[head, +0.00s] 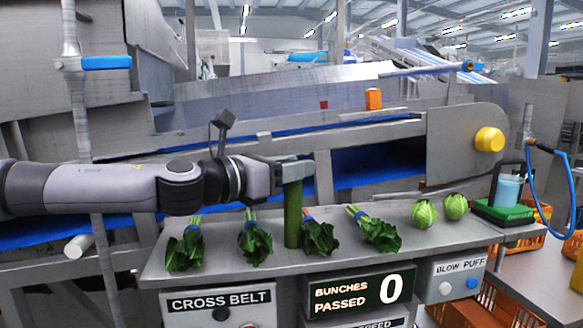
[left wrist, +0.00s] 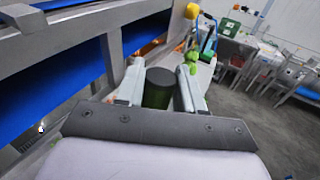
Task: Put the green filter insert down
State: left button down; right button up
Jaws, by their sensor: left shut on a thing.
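The green filter insert (head: 292,218) is an upright dark green cylinder in the head view. My left gripper (head: 294,172) comes in from the left and is shut on its upper end. In the left wrist view the insert (left wrist: 158,88) shows between the two fingers of my left gripper (left wrist: 158,76). Its lower end is at the steel shelf (head: 340,262), between bunches of greens; I cannot tell whether it touches the shelf. My right gripper is in neither view.
Leafy bunches (head: 255,240) lie left of the insert; more bunches (head: 319,236) lie close on its right. Two round green heads (head: 424,214) sit farther right, near a green-based device with a clear cup (head: 508,190). A blue belt (head: 375,165) runs behind. Bare shelf shows along the front edge.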

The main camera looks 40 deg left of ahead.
pick_arm(q)
jog(key=shift+f, duration=0.2)
jog(key=c, duration=0.7)
grip_release()
jog(key=shift+r, duration=0.1)
jog(key=shift+r, duration=0.15)
